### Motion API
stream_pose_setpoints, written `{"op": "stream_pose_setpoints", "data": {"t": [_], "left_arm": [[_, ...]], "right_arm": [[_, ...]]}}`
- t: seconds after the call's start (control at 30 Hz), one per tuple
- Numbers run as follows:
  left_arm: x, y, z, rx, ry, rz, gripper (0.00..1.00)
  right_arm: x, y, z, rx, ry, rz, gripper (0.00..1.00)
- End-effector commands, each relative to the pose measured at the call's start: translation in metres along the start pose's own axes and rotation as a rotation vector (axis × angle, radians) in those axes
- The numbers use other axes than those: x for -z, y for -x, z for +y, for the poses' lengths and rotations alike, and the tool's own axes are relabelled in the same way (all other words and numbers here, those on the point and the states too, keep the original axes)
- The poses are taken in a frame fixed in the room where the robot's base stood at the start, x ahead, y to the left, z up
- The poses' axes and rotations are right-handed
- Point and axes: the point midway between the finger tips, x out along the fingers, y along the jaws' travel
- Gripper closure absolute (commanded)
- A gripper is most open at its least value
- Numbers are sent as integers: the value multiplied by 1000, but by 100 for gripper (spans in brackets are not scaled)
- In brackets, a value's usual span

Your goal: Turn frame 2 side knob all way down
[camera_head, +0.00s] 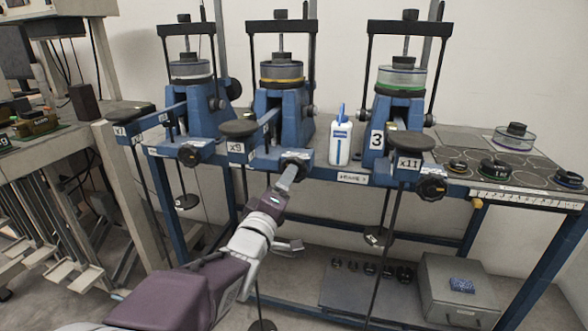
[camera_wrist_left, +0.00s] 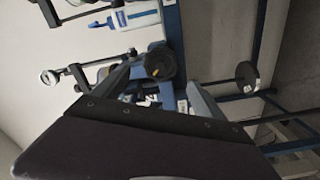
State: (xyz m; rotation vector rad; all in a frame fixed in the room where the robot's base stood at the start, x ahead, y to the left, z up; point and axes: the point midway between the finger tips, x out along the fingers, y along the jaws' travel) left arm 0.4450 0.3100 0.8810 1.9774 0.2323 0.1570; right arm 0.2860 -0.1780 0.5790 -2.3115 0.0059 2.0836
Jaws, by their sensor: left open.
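Frame 2 (camera_head: 282,105) is the blue lever frame in the middle, with a yellow-ringed disc on top. A dark knob (camera_head: 296,156) sits at the front end of its base. A small side knob (camera_head: 311,110) shows on its right flank; I cannot tell which of the two the task means. My left gripper (camera_head: 290,172) is open, right at the front knob and partly covering it. In the left wrist view the round black knob (camera_wrist_left: 160,62) appears between the two grey fingertips; whether they touch it is unclear. My right gripper is out of view.
A white-and-blue bottle (camera_head: 340,138) stands between frame 2 and frame 3 (camera_head: 392,125). Frame 1 (camera_head: 190,95) is to the left. Hanging rods and weights drop below the bench edge. Weights (camera_head: 495,169) lie on the right tabletop. A grey box (camera_head: 455,285) sits on the lower shelf.

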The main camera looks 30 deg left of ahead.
Motion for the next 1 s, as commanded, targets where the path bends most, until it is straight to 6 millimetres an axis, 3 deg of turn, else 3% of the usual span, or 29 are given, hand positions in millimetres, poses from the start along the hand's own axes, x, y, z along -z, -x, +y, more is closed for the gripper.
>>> {"op": "stream_pose_setpoints", "data": {"t": [0.17,0.7,0.77,1.0], "left_arm": [[-1,-15,-1,2,-1,-3,18],[-1,-96,-1,4,-2,-3,18],[-1,-97,-1,3,-2,-2,29],[-1,-96,-2,4,-2,-2,96]], "right_arm": [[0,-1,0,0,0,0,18],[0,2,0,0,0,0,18],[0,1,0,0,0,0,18],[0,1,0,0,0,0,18]]}}
